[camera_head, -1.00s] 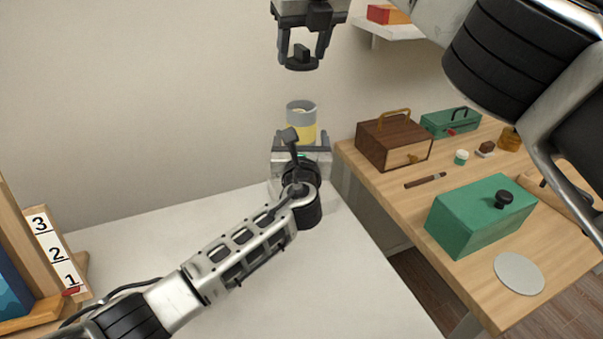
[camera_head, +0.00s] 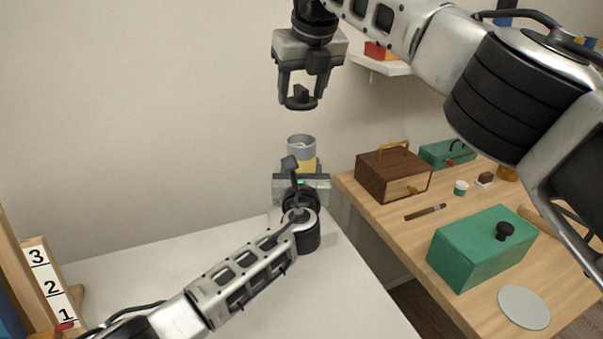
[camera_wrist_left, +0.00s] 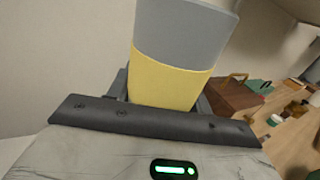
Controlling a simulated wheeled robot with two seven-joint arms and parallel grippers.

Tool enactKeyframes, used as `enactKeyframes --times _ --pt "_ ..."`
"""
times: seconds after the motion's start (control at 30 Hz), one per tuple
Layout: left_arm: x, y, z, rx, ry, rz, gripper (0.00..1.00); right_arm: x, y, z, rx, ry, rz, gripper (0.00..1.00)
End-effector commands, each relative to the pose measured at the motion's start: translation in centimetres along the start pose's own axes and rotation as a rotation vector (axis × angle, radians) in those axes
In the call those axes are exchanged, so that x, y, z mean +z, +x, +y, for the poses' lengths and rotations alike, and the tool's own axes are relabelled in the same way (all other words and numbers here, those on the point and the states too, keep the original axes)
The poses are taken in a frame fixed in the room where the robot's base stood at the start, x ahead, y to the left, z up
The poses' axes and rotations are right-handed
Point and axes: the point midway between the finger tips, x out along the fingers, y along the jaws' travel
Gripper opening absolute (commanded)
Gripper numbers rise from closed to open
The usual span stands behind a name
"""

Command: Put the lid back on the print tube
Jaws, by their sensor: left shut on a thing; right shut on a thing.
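The print tube (camera_head: 301,145) is grey above and yellow below, upright, with its open top showing in the head view. My left gripper (camera_head: 302,176) is shut on its lower part. The lid does not show in the left wrist view.
A white table (camera_head: 150,275) lies below my left arm. The wooden table (camera_head: 455,215) at right bears a brown box (camera_head: 385,178), a green box (camera_head: 470,255), another green case (camera_head: 440,154) and a grey disc (camera_head: 523,308). A shelf (camera_head: 375,65) is on the wall behind.

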Motion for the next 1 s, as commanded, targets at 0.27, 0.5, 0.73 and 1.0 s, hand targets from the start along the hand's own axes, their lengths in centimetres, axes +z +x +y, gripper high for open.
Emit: enactKeyframes --times 0.27,0.5,0.73,1.0 --pt "-0.1 0.0 0.0 -0.001 0.001 0.001 0.09 -1.5 3.5 0.0 0.001 0.0 -0.006 0.33" --pt "-0.1 0.0 0.0 -0.001 0.002 0.001 0.09 -1.6 3.9 0.0 0.001 0.001 -0.008 0.33" --pt "-0.1 0.0 0.0 -0.001 0.002 0.002 0.09 -1.6 3.8 0.0 0.001 0.0 -0.008 0.33" --pt "-0.2 0.0 0.0 -0.001 0.002 0.002 0.09 -1.9 4.5 0.0 0.0 0.002 -0.006 0.33"
